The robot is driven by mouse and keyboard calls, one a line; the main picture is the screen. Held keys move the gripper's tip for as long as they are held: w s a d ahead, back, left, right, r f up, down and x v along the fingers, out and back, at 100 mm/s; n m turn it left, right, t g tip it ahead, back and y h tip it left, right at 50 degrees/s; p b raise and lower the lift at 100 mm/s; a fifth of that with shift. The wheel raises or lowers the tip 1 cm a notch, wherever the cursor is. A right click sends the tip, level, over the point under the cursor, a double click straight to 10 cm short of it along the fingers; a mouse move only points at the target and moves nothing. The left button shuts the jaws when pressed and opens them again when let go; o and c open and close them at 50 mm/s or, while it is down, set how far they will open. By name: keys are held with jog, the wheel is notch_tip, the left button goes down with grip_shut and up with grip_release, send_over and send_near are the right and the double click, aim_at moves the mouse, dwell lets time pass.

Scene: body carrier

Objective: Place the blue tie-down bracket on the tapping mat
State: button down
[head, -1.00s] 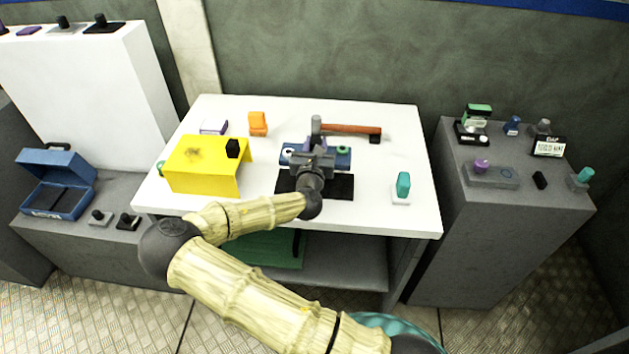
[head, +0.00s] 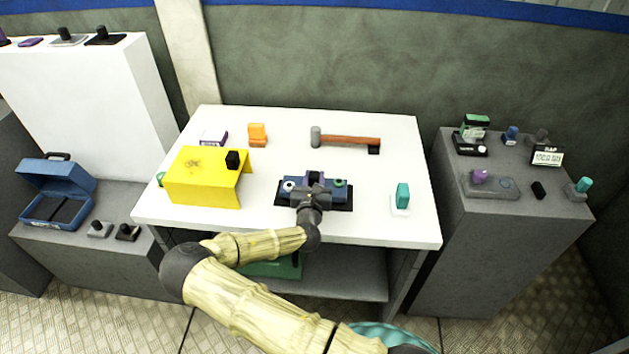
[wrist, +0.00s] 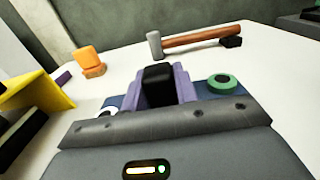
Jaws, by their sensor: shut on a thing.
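The blue tie-down bracket (head: 327,186) is held in my gripper (head: 314,188), with a white ring at its left end and a green ring at its right end. In the wrist view, the purple fingers of my gripper (wrist: 160,88) are shut around a black block in the bracket's middle; the blue body (wrist: 204,91) shows beside them. The black tapping mat (head: 342,207) lies directly under the bracket, its edges showing around it. I cannot tell whether the bracket touches the mat or hangs just above it.
A yellow stand (head: 205,190) with a black block on top is to the left. A hammer (head: 350,141) lies behind the bracket, an orange object (head: 257,135) stands back left, and a teal piece (head: 402,196) stands right. White table (head: 380,165) is bare between them.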

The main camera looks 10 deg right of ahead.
jog(key=shift+f, duration=0.55)
jog(key=shift+f, duration=0.2)
jog(key=c, duration=1.1)
grip_release()
jog(key=shift+r, duration=0.2)
jog(key=shift+s+a+f, duration=0.15)
jog(key=shift+s, duration=0.15)
jog(key=b+v, duration=0.2)
jog(key=v, duration=0.9)
jog(key=shift+s, duration=0.15)
jog(key=shift+s, duration=0.1)
